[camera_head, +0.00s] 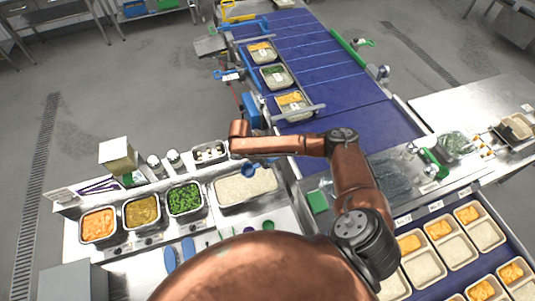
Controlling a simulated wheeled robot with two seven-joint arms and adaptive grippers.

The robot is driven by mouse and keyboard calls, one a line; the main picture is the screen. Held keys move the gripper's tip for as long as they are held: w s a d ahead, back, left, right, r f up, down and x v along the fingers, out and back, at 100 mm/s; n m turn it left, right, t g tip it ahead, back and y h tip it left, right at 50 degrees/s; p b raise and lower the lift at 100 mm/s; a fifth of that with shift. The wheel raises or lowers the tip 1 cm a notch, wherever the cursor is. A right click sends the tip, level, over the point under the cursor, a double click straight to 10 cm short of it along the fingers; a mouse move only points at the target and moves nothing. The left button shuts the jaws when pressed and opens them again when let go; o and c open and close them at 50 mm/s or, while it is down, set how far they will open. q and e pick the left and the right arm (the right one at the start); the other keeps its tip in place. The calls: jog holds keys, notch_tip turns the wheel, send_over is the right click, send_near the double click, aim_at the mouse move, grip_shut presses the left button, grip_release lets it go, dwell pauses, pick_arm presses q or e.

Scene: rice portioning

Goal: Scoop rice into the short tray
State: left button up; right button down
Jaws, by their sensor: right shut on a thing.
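My right arm reaches in from the right. Its gripper (246,158) is small and partly hidden by the wrist, above the far edge of the rice pan. It is shut on a blue utensil (256,164), probably a scoop; its bowl is unclear. The metal rice pan (222,207) holds white rice. Several two-part trays (471,262) stand on the lower right belt, with orange food in one part and white food like rice in the other. I cannot tell which tray is the short one. My left gripper is not in view.
Left of the rice are pans of orange carrot (97,225), yellow food (142,212) and green food (184,199). A blue conveyor (330,85) runs away at the back, with filled trays (292,105) along its left side. Small shakers (174,160) stand behind the pans.

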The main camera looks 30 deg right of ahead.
jog(key=shift+s+d+n, duration=0.15)
jog(key=shift+d+n, duration=0.15)
jog(key=shift+d, duration=0.05)
jog(key=shift+d+f, duration=0.1)
jog(key=shift+d, duration=0.05)
notch_tip(320, 180, down, 11)
jog(key=b, duration=1.1)
jog(key=shift+b, duration=0.4)
jog(key=shift+w+a+p, duration=0.15)
jog(key=shift+a+p, duration=0.15)
jog(key=shift+a, duration=0.25)
jog(key=shift+w+a+p, duration=0.15)
jog(key=shift+a+p, duration=0.1)
jog(key=shift+a, duration=0.25)
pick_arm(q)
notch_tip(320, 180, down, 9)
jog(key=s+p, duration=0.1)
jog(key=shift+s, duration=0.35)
pick_arm(e)
jog(key=shift+w+a, duration=0.2)
jog(key=shift+a, duration=0.6)
jog(key=shift+w+a, duration=0.15)
jog(key=shift+a, duration=0.6)
jog(key=shift+w+a, duration=0.2)
jog(key=shift+a, duration=0.6)
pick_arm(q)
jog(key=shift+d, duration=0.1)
